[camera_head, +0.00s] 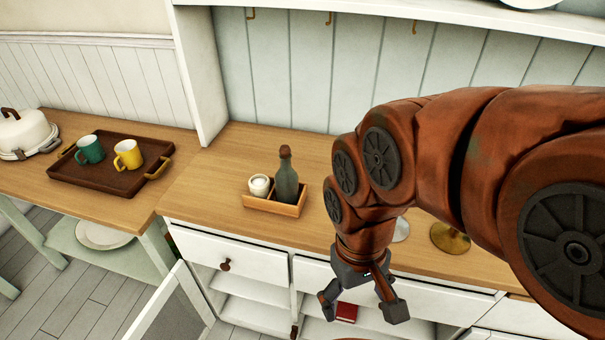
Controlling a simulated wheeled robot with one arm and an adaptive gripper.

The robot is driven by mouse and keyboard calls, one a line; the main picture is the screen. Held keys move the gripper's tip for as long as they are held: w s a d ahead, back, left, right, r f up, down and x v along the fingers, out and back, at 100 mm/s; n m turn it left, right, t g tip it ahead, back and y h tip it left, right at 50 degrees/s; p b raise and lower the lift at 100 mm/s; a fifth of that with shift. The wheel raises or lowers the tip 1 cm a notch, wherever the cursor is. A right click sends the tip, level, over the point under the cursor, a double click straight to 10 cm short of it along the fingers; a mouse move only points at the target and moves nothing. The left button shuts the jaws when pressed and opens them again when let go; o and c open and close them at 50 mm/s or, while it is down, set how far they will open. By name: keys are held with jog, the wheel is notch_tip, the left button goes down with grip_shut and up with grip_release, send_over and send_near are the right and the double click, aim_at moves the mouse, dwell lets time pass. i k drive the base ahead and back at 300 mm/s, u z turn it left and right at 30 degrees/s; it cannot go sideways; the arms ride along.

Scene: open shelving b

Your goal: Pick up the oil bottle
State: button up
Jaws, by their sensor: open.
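The oil bottle (285,183) is dark grey-green with a brown stopper. It stands upright in a small wooden caddy (261,204) on the wooden counter. A small white jar (259,186) stands beside it on the left in the same caddy. My gripper (359,310) points down, in front of the counter's front edge, to the right of the bottle and lower in the picture. Its fingers are spread apart with nothing between them. The bottle's base is hidden by the caddy's front wall.
A brown tray (108,184) with a green mug (90,149) and a yellow mug (128,154) sits on the left table. A brass-coloured object (450,238) and a pale item are partly behind my arm. Drawers line the counter front. A shelf overhangs the back. Counter left of the caddy is clear.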

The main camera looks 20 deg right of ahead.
aim_at(286, 179)
jog(key=z, duration=1)
jog(key=k, duration=1.15)
jog(key=u, duration=1.65)
jog(key=i, duration=0.5)
jog(key=u, duration=0.05)
